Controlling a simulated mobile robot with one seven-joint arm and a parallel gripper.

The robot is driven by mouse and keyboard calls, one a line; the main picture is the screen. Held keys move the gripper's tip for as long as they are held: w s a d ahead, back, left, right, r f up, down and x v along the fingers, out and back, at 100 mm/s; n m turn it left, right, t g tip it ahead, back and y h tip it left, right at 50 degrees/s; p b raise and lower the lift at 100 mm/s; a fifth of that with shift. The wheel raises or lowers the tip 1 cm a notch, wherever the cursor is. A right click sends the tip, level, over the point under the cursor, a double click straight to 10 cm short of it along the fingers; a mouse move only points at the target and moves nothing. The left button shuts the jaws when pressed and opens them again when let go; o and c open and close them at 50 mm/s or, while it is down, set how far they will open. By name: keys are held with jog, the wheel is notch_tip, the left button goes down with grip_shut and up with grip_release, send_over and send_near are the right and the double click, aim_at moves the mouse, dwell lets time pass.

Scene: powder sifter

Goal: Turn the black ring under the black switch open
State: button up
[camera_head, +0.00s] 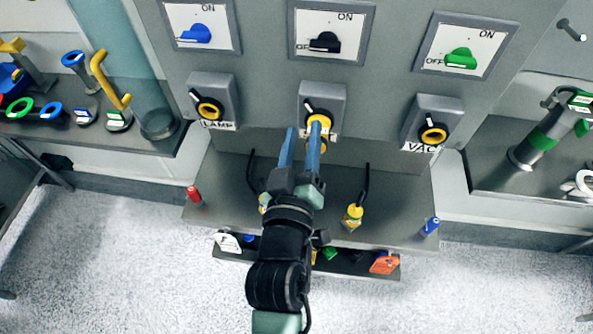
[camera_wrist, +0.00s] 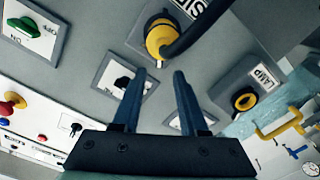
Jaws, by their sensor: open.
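The black switch (camera_head: 325,42) sits on a white ON/OFF plate at the top middle of the grey panel; it also shows in the wrist view (camera_wrist: 122,84). Below it is a grey socket box (camera_head: 333,91) with a black ring (camera_head: 309,104) and yellow parts. In the wrist view a yellow plug (camera_wrist: 160,40) with a thick black cable sits at this box and partly hides the ring. My gripper (camera_head: 303,129) has two blue fingers, apart with nothing between them. In the head view they overlap the box's lower part; I cannot tell whether they touch it.
A LAMP socket (camera_head: 209,107) is to the left and a VAC socket (camera_head: 433,132) to the right, under the blue switch (camera_head: 196,34) and green switch (camera_head: 460,58).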

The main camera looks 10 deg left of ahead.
jog(key=s+b, duration=0.2)
jog(key=s, duration=0.5)
jog(key=shift+s, duration=0.35)
